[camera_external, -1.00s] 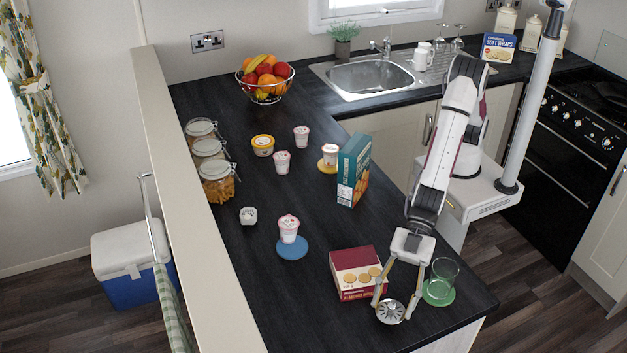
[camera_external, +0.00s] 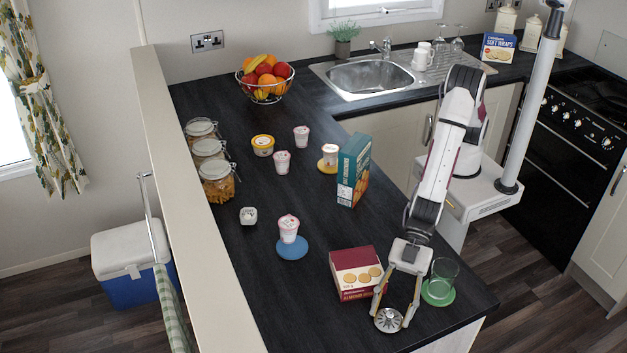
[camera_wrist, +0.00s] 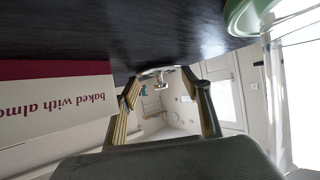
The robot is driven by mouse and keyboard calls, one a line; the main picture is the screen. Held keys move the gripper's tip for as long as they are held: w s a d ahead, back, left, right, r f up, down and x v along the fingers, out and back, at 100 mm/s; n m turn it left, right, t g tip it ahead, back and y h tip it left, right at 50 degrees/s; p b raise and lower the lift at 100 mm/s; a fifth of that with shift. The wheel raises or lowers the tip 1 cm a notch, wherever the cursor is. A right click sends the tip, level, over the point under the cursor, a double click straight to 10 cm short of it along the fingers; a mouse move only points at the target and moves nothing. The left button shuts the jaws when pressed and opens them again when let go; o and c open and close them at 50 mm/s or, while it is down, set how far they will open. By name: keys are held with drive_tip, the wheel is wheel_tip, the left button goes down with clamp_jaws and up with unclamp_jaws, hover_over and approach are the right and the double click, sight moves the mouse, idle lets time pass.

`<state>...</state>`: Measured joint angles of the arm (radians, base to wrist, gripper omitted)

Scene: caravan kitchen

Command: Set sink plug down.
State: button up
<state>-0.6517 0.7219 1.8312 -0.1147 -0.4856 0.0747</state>
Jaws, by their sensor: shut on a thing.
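The sink plug (camera_external: 389,320) is a round, silvery metal disc with a patterned face, near the front end of the dark worktop. My gripper (camera_external: 392,312) points down and is shut on the plug, with a finger on either side. In the wrist view a small part of the plug (camera_wrist: 158,71) shows between the fingertips (camera_wrist: 162,84); much of it is out of sight. I cannot tell whether the plug touches the worktop (camera_external: 300,310).
A dark red almond box (camera_external: 356,273) stands close left of my gripper. A clear glass (camera_external: 443,276) on a green coaster (camera_external: 438,297) is close on the right. The worktop's front edge is near.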

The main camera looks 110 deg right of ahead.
drive_tip(key=shift+f, duration=0.5)
drive_tip(key=shift+s+d+f, duration=0.15)
drive_tip(key=shift+d+f, duration=0.05)
drive_tip(key=shift+f, duration=0.3)
drive_tip(key=o, duration=0.8)
drive_tip(key=shift+r, duration=0.65)
drive_tip(key=v, duration=0.9)
drive_tip(key=shift+a+r, duration=0.2)
drive_tip(key=shift+r, duration=0.15)
drive_tip(key=shift+v, duration=1.4)
